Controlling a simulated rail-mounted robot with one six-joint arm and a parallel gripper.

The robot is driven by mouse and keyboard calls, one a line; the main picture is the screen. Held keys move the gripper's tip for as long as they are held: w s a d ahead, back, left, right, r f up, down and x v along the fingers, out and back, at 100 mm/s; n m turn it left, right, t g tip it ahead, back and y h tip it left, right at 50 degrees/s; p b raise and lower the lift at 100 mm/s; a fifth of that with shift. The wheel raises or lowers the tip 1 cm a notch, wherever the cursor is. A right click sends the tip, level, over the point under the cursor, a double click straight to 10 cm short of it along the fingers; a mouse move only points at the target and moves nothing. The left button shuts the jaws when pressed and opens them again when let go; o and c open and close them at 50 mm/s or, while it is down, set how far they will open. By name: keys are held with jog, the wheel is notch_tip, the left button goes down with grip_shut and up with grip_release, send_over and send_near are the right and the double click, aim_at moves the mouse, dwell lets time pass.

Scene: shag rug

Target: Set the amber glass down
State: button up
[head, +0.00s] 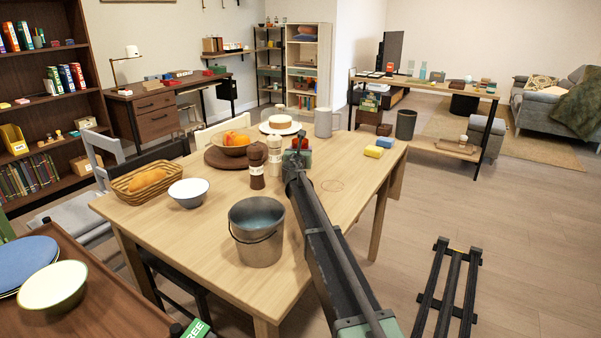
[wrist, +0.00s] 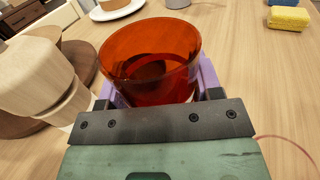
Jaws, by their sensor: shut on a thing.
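The amber glass (wrist: 150,60) is a red-orange, see-through tumbler, upright with its open rim up in the wrist view. My gripper (wrist: 155,92) is shut on it, with purple fingers on either side. In the head view the glass (head: 300,142) shows as a small red shape at the far end of my arm, partly hidden by my gripper (head: 297,160). It is over the wooden table (head: 200,245). I cannot tell whether its base touches the tabletop. A thin reddish ring (head: 332,185) is marked on the table to the right of my arm.
A pale wooden mill (head: 275,157) and a dark one (head: 257,166) stand just left of the glass. A metal bucket (head: 257,248) stands nearer. Yellow (head: 373,152) and blue (head: 385,142) sponges lie to the right. A cake plate (head: 281,128) and grey pitcher (head: 323,124) stand behind. The table around the ring is clear.

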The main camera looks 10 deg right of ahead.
notch_tip(320, 180, down, 5)
jog(key=b, duration=0.4)
jog(key=shift+r, duration=0.5)
jog(key=shift+f, duration=0.25)
jog(key=o, duration=1)
jog(key=shift+r, duration=0.1)
jog(key=shift+r+p, duration=0.25)
jog(key=shift+p, duration=0.05)
jog(key=v, duration=0.7)
jog(key=shift+s, duration=0.2)
jog(key=shift+o, duration=0.7)
